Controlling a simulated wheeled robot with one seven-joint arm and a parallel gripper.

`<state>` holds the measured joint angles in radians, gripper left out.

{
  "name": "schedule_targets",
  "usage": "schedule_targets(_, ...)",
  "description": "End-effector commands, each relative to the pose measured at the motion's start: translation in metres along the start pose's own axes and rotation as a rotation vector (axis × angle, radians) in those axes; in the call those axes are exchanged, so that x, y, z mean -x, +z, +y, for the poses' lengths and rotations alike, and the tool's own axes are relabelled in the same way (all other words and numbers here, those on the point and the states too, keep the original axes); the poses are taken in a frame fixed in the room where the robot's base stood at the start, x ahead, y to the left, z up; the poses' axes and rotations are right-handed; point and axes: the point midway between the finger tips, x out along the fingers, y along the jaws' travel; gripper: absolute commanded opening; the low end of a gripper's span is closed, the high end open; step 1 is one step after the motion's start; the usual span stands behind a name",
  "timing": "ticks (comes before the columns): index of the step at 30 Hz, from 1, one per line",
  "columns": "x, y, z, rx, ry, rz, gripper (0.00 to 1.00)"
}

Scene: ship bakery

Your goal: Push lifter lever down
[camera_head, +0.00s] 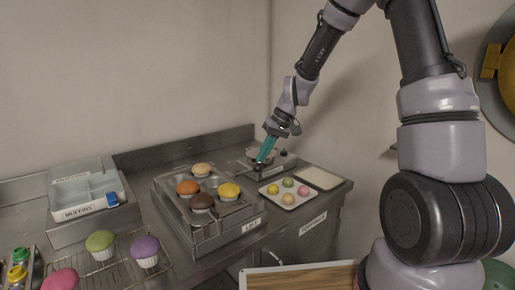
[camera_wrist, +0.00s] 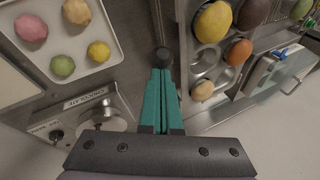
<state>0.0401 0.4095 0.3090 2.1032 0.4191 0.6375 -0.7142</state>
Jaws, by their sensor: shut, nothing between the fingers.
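The lifter (camera_head: 205,240) is a metal box labelled LIFT on the counter, with several muffins in its tray. In the wrist view, a lever with a round black knob (camera_wrist: 163,54) shows right at my fingertips, beside the muffin tray (camera_wrist: 206,58). My gripper (camera_head: 263,157) points down behind the lifter's far right side in the head view. In the wrist view, its teal fingers (camera_wrist: 161,75) are closed together and empty. Their tips overlap or nearly meet the knob; I cannot tell whether they touch it. The lever is hard to make out in the head view.
A tray of small coloured balls (camera_head: 288,193) and a pale board (camera_head: 318,178) lie right of the lifter. A control panel with a knob (camera_wrist: 57,135) is near my fingers. The muffin box (camera_head: 85,207) and a rack of cupcakes (camera_head: 118,268) stand left.

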Motion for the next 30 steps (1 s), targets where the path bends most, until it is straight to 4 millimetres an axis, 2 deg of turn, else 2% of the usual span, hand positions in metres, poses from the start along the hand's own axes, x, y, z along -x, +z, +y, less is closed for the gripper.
schedule_targets(9,-0.031,0.033,0.025,-0.005,-0.002,-0.006,0.0)
schedule_targets(15,-0.051,0.047,0.037,-0.003,-0.003,-0.006,0.0)
schedule_targets(22,-0.066,0.056,0.045,-0.001,-0.002,-0.004,0.0)
schedule_targets(30,-0.074,0.059,0.048,0.001,-0.002,-0.006,0.0)
